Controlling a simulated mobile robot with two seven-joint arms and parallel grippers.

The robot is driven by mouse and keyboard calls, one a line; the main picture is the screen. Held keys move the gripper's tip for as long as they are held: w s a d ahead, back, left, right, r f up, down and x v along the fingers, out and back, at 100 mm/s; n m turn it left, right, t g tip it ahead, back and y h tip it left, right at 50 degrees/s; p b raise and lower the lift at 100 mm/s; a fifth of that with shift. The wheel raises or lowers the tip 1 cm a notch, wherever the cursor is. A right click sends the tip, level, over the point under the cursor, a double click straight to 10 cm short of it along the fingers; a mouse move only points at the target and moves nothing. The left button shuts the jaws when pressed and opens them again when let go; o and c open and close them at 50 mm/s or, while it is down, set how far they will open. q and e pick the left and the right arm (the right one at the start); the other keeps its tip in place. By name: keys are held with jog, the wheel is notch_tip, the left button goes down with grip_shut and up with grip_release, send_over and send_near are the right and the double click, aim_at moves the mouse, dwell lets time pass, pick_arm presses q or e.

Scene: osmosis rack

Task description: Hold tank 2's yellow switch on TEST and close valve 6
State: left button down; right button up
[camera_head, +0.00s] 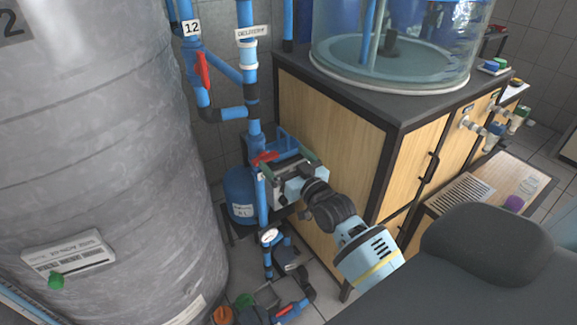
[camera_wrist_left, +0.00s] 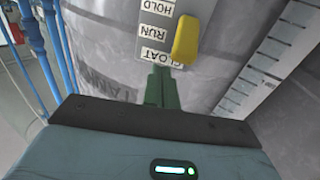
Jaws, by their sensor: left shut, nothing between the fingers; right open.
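In the left wrist view a yellow switch (camera_wrist_left: 187,40) sits on a label plate (camera_wrist_left: 154,32) reading HOLD, RUN and FLOAT; no TEST label is in sight. My left gripper (camera_wrist_left: 162,72) is shut and empty, its green fingertips just below the switch and over the FLOAT label. In the head view the grey tank (camera_head: 95,130) carries a 2 at its top left; its yellow switch is not visible there. My right gripper (camera_head: 283,158) is open at a red valve handle (camera_head: 265,157) on a blue pipe. No number is readable on this valve, and I cannot tell whether the fingers touch the handle.
Another red handle (camera_head: 202,70) is on the pipe labelled 12. A wooden cabinet (camera_head: 335,115) with a clear tank (camera_head: 395,45) stands right of my right gripper. A blue vessel (camera_head: 240,190) and low pipes (camera_head: 268,262) crowd the gap beside the grey tank.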

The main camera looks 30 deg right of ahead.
pick_arm(q)
notch_tip(320, 180, up, 3)
jog(key=shift+r+p, duration=0.15)
jog(key=shift+p, duration=0.45)
pick_arm(e)
jog(key=shift+t, duration=0.3)
notch_tip(320, 180, up, 4)
jog(key=shift+w+r, duration=0.1)
jog(key=shift+w, duration=0.05)
pick_arm(q)
jog(key=s+a+p, duration=0.1)
jog(key=s+p, duration=0.1)
jog(key=s, duration=0.7)
jog(key=shift+a, duration=0.2)
pick_arm(e)
notch_tip(320, 180, up, 8)
jog(key=t, duration=0.1)
jog(key=shift+w, duration=0.1)
